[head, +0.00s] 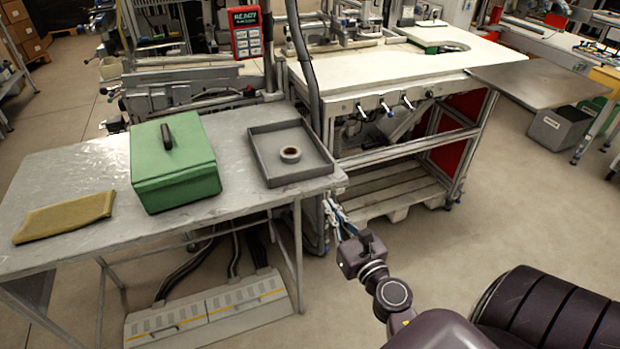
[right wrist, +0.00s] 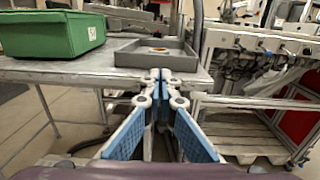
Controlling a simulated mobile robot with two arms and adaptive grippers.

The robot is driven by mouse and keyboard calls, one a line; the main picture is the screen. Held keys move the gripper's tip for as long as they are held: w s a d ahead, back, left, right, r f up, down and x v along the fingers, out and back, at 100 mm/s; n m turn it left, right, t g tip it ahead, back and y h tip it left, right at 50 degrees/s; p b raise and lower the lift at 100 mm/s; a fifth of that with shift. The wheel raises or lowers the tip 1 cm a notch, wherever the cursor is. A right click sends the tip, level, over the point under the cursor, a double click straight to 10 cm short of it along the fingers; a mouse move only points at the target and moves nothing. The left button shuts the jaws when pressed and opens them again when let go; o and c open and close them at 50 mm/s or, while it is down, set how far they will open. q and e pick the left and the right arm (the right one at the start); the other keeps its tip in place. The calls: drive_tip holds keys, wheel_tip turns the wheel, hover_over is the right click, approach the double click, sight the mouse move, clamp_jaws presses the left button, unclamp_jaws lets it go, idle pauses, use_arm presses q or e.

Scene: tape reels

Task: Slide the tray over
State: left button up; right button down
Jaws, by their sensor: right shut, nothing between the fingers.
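A shallow grey tray (head: 262,160) lies on the right part of the metal table (head: 90,160), near its right edge. A small tape reel (head: 290,154) with a white outside and a brown core sits inside the tray. In the right wrist view the tray (right wrist: 128,56) is ahead of the fingers, with the reel (right wrist: 159,50) partly showing over its wall. My right gripper (head: 332,206) is in front of the table's right corner, apart from the tray. In the right wrist view its blue-padded fingers (right wrist: 160,77) meet at the tips, shut and empty. My left gripper is out of view.
A green lidded box (head: 178,180) stands left of the tray, with a gap between them. A folded yellow cloth (head: 64,217) lies at the table's left. A white workbench (head: 420,62) stands to the right beyond the table, with a wooden pallet (head: 400,184) below.

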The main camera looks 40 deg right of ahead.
sight(305, 171)
drive_tip(key=p+x, duration=0.2)
drive_tip(key=x, duration=1.1)
drive_tip(key=b+x, duration=0.2)
drive_tip(key=x, duration=0.8)
drive_tip(key=shift+f+b, duration=0.15)
drive_tip(key=shift+b, duration=0.15)
drive_tip(key=shift+w, duration=0.1)
